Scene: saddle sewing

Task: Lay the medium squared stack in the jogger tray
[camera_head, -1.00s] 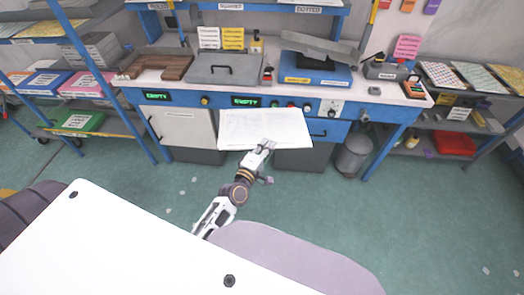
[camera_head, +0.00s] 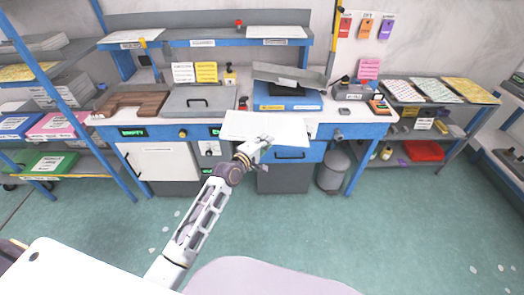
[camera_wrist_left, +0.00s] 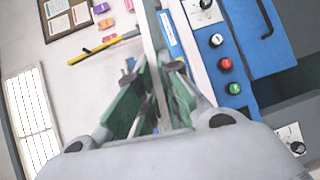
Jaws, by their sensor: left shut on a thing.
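A white paper stack (camera_head: 278,126) with a faintly marked top lies level in my left gripper (camera_head: 262,141), in front of the bench's front edge in the head view. My left gripper is shut on its near edge. In the left wrist view, the stack (camera_wrist_left: 150,28) shows edge-on between the green-padded fingers of the gripper (camera_wrist_left: 153,80). A grey tilted tray (camera_head: 290,75) on a blue base, apparently the jogger tray, stands on the bench behind and to the right of the stack. My right gripper is out of view.
A grey lidded box with a handle (camera_head: 199,100) and a brown wooden block (camera_head: 131,104) stand left of the tray. A small grey device (camera_head: 350,90) stands right of it. An upper shelf (camera_head: 215,43) spans the back.

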